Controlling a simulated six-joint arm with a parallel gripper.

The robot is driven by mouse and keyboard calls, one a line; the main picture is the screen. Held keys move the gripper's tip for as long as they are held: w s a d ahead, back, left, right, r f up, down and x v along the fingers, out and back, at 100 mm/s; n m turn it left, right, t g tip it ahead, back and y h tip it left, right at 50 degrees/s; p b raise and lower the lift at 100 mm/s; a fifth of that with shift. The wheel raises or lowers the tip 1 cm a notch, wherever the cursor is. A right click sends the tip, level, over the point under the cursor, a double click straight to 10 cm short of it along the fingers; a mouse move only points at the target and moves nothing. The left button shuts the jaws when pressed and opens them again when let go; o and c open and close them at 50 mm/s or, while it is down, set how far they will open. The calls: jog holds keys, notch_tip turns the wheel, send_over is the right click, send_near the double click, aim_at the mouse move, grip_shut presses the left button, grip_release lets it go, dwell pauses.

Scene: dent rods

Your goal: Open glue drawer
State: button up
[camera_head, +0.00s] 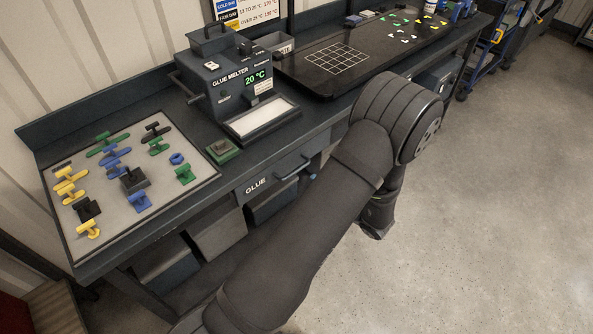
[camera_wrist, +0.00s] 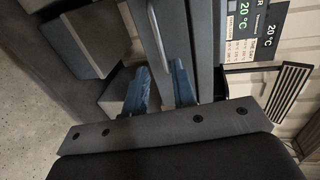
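The glue drawer (camera_head: 270,179) is under the bench front, with a white GLUE label and a bar handle (camera_head: 292,171). Its front looks about flush with the bench, so it appears closed. In the wrist view the handle (camera_wrist: 157,34) runs down from the top edge. My gripper (camera_wrist: 160,72) is open, with its two blue fingers on either side of the handle's lower end. No grip on the handle shows, and I cannot tell whether a finger touches it. In the head view my arm hides most of the gripper.
The glue melter (camera_head: 228,83), reading 20 °C, stands on the bench above the drawer. A board of coloured handles (camera_head: 75,238) lies at left. Grey bins (camera_head: 217,233) sit beneath the bench. The floor (camera_head: 480,220) at right is clear.

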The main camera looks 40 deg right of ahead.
aim_at(297, 170)
jog(key=x, duration=1)
grip_shut()
